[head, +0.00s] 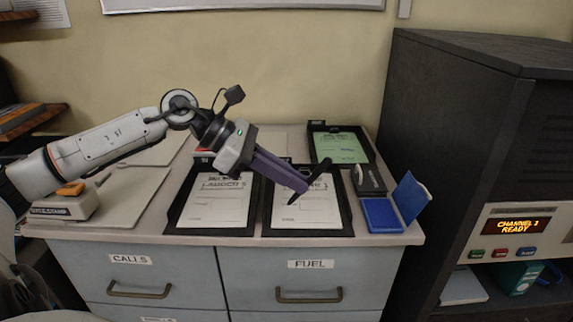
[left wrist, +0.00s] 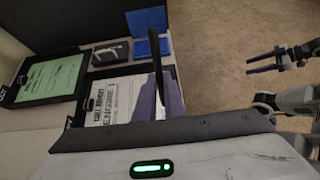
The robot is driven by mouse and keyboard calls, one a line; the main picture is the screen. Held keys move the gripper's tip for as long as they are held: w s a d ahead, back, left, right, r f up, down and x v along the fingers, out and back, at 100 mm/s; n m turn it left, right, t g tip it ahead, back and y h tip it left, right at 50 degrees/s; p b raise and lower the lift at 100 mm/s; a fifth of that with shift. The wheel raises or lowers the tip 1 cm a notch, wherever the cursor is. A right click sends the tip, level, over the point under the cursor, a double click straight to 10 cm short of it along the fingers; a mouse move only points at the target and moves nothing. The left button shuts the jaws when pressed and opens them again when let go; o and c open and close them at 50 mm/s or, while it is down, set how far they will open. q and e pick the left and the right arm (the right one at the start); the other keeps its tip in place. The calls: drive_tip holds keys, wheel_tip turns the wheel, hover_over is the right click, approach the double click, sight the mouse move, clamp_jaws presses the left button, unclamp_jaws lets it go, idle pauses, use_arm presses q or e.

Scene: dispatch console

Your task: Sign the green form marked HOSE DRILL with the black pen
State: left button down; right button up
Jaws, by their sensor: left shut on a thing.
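My left gripper (head: 303,190) is shut on the black pen (head: 320,169), which is held tilted above the right-hand white form (head: 297,213). The pen also shows upright in the left wrist view (left wrist: 158,70). The green form (head: 342,147) lies in a black tray at the back right of the counter, beyond the gripper. It also shows in the left wrist view (left wrist: 52,77). Its heading is too small to read. My right gripper (left wrist: 265,63) shows only in the left wrist view, with its fingers apart and empty, over the floor.
Another white form marked LADDER 5 (head: 218,203) lies in a tray to the left. A blue ink pad with its lid up (head: 381,214) and a black-and-grey item (head: 369,180) sit at the right. A tall dark cabinet (head: 460,130) bounds the right. A stamp box (head: 65,206) is at left.

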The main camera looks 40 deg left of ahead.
use_arm(q)
drive_tip(key=s+d+f, duration=0.4)
drive_tip(key=d, duration=0.2)
drive_tip(key=s+d+f, duration=0.3)
drive_tip(key=s+d, duration=0.1)
drive_tip(key=d, duration=0.3)
drive_tip(key=shift+s+d+f+m+g, duration=0.25)
drive_tip(key=shift+d+f+m+g, duration=0.05)
drive_tip(key=shift+f+m, duration=0.1)
